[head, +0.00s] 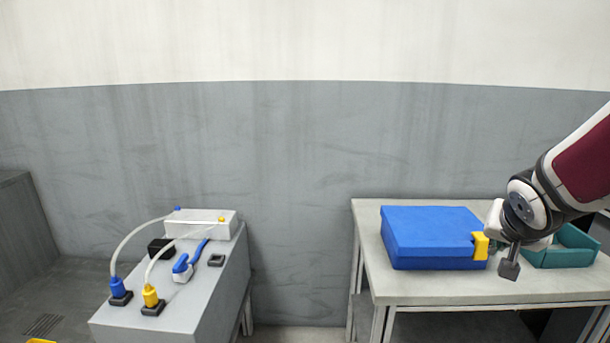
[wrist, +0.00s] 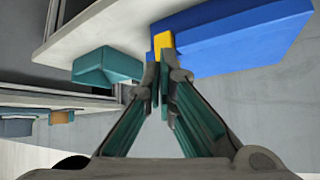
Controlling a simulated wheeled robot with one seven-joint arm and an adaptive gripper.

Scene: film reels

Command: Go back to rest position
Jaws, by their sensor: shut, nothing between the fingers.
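My gripper (head: 509,270) is at the right of the head view, just right of the blue case's yellow latch and over the front part of the right table. In the wrist view my gripper (wrist: 163,105) has its fingertips together with nothing between them. The blue case (head: 425,238) lies closed on the table, and its yellow latch (head: 480,246) shows at its right front corner. The case (wrist: 235,45) and the latch (wrist: 164,42) also show beyond the fingertips in the wrist view. Whether the fingers touch the latch I cannot tell.
A teal bin (head: 562,252) sits on the right table (head: 440,286), partly behind my arm. The left grey bench (head: 195,300) holds a white box (head: 201,223), a blue plug (head: 118,287), a yellow plug (head: 151,296) and a blue-handled tool (head: 188,262). The floor between is clear.

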